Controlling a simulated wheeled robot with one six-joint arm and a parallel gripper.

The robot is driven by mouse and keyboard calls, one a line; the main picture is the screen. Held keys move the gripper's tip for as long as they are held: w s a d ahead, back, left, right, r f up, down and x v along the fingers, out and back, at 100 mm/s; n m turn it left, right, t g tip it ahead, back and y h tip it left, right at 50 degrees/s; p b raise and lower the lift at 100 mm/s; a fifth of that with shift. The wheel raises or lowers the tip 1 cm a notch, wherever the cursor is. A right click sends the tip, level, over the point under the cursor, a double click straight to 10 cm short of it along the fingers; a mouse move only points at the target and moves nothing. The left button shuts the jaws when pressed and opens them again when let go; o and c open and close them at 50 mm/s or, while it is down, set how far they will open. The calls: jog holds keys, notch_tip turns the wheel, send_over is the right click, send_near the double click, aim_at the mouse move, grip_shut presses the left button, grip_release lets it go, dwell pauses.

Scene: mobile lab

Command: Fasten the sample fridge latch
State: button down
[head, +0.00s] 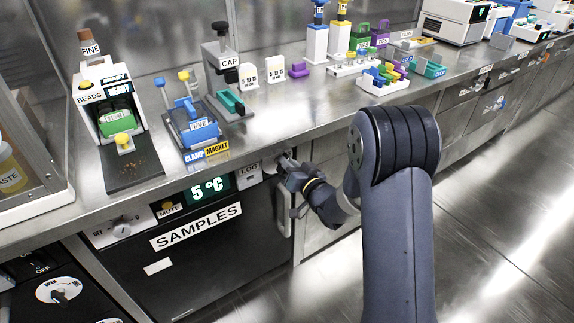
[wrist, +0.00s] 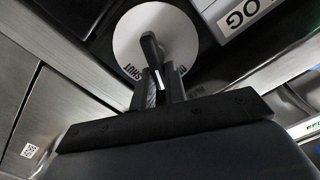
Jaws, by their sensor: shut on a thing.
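The sample fridge (head: 228,239) stands under the bench with a black front, a SAMPLES label and a 5 °C display. Its latch is a dark lever on a round white dial (wrist: 128,42) at the fridge's upper right, by the LOG box. In the wrist view the dial carries the word SHUT and part of another word. My gripper (head: 285,160) reaches the latch from the right. In the wrist view my gripper (wrist: 155,80) is shut on the latch lever (wrist: 151,47). The fingers hide part of the lever and dial.
The fridge's vertical handle (head: 286,215) is just below my gripper. The LOG box (head: 248,173) is close on the left. The bench edge runs just above, with a blue clamp device (head: 192,130) on top. The floor at right is clear.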

jog(key=m, duration=0.4)
jog(key=f+m, duration=0.1)
jog(key=m, duration=0.7)
jog(key=shift+w+d+f+m+p, duration=0.3)
jog(key=shift+d+p, duration=0.05)
jog(key=shift+d, duration=0.05)
dwell(0.3)
jog(key=c, duration=1.4)
grip_release()
jog(key=shift+c, duration=0.2)
jog(key=v, duration=1.1)
jog(key=shift+p, duration=0.45)
jog(key=shift+w+a, duration=0.1)
jog(key=shift+w, duration=0.1)
